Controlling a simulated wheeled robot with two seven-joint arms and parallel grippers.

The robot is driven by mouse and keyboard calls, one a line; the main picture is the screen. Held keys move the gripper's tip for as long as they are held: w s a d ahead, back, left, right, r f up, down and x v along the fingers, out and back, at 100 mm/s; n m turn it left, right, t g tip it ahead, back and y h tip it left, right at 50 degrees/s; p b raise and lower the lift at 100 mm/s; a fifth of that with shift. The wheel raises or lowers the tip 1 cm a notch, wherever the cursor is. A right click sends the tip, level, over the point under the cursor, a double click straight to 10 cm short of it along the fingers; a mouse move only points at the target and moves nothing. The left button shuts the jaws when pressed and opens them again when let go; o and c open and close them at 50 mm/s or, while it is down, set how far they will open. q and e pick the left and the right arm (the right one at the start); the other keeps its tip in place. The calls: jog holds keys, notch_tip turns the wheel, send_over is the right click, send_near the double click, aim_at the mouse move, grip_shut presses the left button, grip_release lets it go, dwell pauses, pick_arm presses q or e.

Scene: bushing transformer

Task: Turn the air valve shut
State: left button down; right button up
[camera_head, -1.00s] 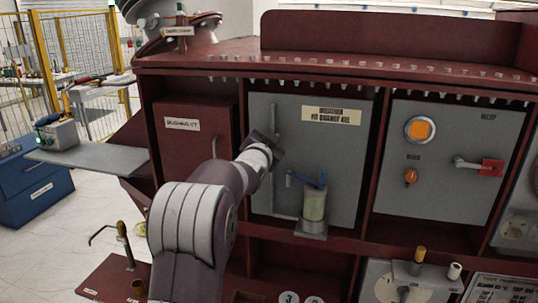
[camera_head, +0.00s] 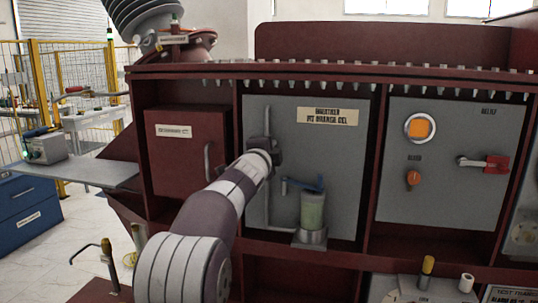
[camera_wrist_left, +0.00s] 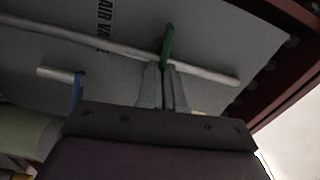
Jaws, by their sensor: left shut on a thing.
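The air valve's green handle (camera_wrist_left: 168,42) shows in the left wrist view, on a grey pipe (camera_wrist_left: 105,38) beside the partly hidden "AIR VA..." lettering. My left gripper (camera_wrist_left: 163,88) is shut on the green handle, whose free end sticks up beyond the fingertips. In the head view my left gripper (camera_head: 275,156) is at the upright pipe (camera_head: 267,205) on the grey breather panel. It hides the handle there. My right gripper is not in view.
Right of my gripper, a blue lever (camera_head: 304,185) sits above a green-filled jar (camera_head: 312,212). A red-handled relief valve (camera_head: 496,164) and an orange knob (camera_head: 413,178) are on the panel at right. A red cabinet (camera_head: 187,155) stands at left.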

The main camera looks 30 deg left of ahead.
pick_arm(q)
jog(key=shift+f+m, duration=0.45)
jog(key=shift+m, duration=0.15)
jog(key=shift+f+b, duration=0.1)
jog(key=shift+b, duration=0.2)
jog(key=c, duration=1.4)
grip_release()
jog(key=shift+c, duration=0.2)
jog(key=shift+o, duration=0.8)
jog(key=shift+d+r, duration=0.1)
jog(key=shift+r, duration=0.15)
jog(key=shift+s, duration=0.1)
jog(key=b+v, duration=0.2)
jog(key=v, duration=1)
jog(key=shift+s+b, duration=0.35)
